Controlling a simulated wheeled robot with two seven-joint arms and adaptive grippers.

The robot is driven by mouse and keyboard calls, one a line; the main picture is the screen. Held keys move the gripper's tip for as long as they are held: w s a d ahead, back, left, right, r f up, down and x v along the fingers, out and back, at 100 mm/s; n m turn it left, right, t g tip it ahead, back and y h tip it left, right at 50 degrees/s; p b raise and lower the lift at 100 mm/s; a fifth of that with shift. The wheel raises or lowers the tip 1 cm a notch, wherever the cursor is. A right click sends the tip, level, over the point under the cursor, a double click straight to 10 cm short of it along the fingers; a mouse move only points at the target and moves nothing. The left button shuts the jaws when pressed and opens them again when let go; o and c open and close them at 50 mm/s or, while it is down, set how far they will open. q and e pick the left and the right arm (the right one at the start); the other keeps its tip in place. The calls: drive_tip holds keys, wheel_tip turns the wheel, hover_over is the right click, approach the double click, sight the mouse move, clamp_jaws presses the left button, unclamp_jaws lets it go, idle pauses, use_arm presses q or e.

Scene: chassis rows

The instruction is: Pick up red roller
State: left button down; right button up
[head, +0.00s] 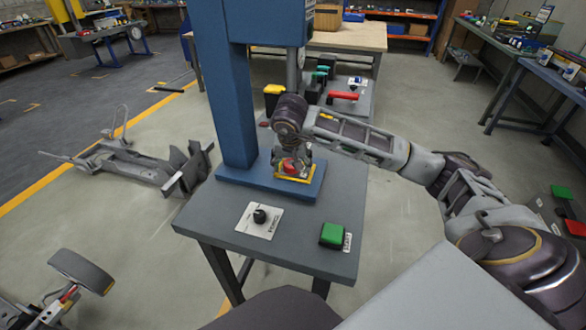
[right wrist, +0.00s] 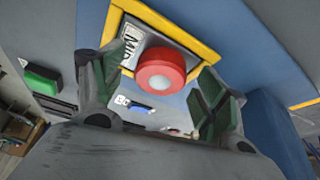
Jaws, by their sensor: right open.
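The red roller (head: 290,167) stands on a plate with a yellow border (head: 280,175) on the blue press base. In the right wrist view the red roller (right wrist: 161,71) shows its round end with a pale centre, between and beyond my fingers. My right gripper (head: 297,158) is just above the roller in the head view and partly hides it. In the right wrist view my right gripper (right wrist: 160,88) is open, with one finger on each side of the roller and a visible gap to each. My left gripper is not in view.
The blue press column (head: 228,95) rises just left of my right gripper. A black knob (head: 260,215) on a white plate and a green block (head: 332,235) are on the grey table (head: 200,215) in front. A red-handled part (head: 343,95) lies behind.

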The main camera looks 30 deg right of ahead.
sight(292, 160)
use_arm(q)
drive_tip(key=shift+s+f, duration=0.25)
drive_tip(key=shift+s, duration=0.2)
use_arm(e)
drive_tip(key=c, duration=1.2)
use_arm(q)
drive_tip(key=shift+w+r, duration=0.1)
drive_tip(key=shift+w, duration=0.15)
use_arm(e)
drive_tip(key=shift+c, duration=0.2)
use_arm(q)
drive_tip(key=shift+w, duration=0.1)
use_arm(e)
drive_tip(key=shift+r, duration=0.15)
